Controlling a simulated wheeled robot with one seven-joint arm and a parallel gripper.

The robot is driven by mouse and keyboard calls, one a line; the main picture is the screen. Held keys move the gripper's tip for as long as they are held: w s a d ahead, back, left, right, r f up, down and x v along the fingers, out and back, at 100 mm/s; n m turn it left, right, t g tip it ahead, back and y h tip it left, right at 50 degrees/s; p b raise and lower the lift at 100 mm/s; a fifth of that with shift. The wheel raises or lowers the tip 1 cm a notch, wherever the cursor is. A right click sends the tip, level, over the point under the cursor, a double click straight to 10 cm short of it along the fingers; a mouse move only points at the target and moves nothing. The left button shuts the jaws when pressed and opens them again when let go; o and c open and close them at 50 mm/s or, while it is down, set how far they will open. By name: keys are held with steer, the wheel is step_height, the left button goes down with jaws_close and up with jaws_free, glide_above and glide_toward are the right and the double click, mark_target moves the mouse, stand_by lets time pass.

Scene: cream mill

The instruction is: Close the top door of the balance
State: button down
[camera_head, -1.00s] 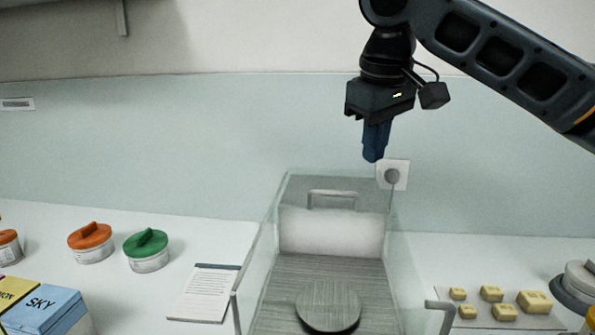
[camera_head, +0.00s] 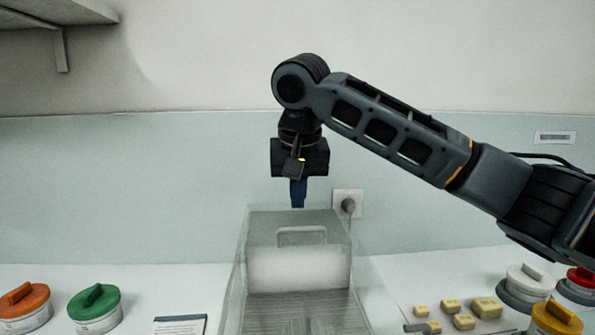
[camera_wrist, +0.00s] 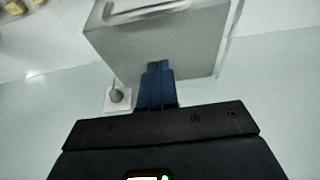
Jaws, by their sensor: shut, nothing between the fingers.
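The balance (camera_head: 350,290) is a clear-walled box low in the middle of the head view. A pale bar handle (camera_head: 302,229) stands at its far end, above a whitish panel; the same handle shows in the wrist view (camera_wrist: 150,11). I cannot tell exactly where the top door's edge lies, because the glass is see-through. My gripper (camera_head: 298,206) points down, its blue fingers shut and empty, at the balance's far end. It appears above and behind the handle. In the wrist view the fingers (camera_wrist: 158,66) overlap the grey box end. No contact is clear.
A wall socket with a plug (camera_head: 348,204) is right of my gripper. Orange-lidded (camera_head: 22,302) and green-lidded (camera_head: 95,302) jars stand left. Several small yellowish blocks (camera_head: 452,306) and a white-lidded jar (camera_head: 530,278) are right. A shelf (camera_head: 60,12) is upper left.

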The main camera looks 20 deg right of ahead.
mark_target(299, 243)
steer(key=shift+x, duration=0.9)
steer(key=s, duration=0.2)
steer(key=shift+s+a+p, duration=0.3)
steer(key=shift+a+p, duration=0.05)
steer(key=shift+a, duration=0.05)
steer(key=shift+s+a+f, duration=0.2)
steer(key=shift+s+a, duration=0.05)
steer(key=shift+s, duration=0.4)
